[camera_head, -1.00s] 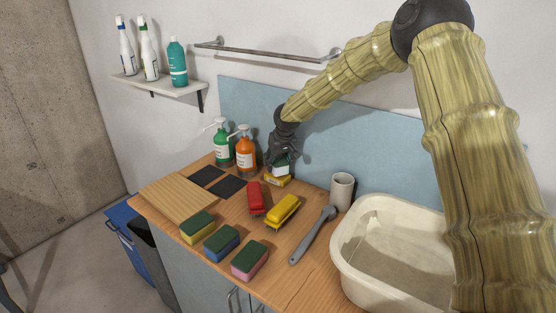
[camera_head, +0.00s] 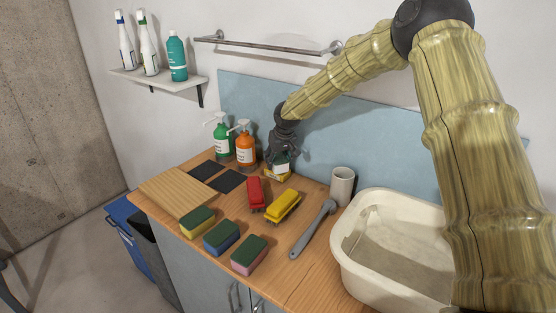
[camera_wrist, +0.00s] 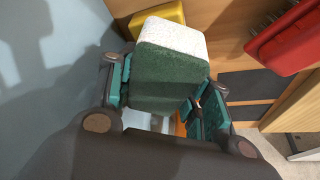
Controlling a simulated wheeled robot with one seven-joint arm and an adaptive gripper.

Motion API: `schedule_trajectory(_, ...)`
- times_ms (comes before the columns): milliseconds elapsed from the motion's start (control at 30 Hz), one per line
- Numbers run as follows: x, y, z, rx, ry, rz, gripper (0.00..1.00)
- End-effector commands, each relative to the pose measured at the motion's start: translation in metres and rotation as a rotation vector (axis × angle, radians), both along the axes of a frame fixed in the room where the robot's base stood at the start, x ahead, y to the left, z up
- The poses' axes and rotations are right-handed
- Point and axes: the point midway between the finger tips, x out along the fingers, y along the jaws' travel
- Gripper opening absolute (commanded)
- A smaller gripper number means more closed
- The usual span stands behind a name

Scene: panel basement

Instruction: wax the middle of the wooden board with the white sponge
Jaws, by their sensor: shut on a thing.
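The white sponge (camera_head: 282,169) is in my gripper (camera_head: 281,160), near the back of the counter. In the wrist view the sponge (camera_wrist: 170,70) has a green body and a white layer, and the fingers of my gripper (camera_wrist: 163,92) press on its two sides. A yellow block (camera_head: 275,176) lies just below it; I cannot tell if they touch. The wooden board (camera_head: 175,193) lies flat at the left end of the counter, well left of my gripper, with nothing on it.
Green (camera_head: 221,142) and orange (camera_head: 245,147) pump bottles stand just left of my gripper. Two dark pads (camera_head: 207,170) lie beside the board. Red (camera_head: 256,192) and yellow (camera_head: 283,205) brushes, several sponges (camera_head: 221,238) and a grey-handled tool (camera_head: 313,230) lie in front. A mug (camera_head: 342,184) and basin (camera_head: 352,265) are right.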

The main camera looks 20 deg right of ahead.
Motion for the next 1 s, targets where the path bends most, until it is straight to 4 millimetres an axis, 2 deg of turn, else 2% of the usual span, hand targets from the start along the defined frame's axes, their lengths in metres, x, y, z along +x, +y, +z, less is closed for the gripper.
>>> schedule_trajectory(1000,0.0,0.0001,-0.0093,0.0,0.0,0.0,0.3)
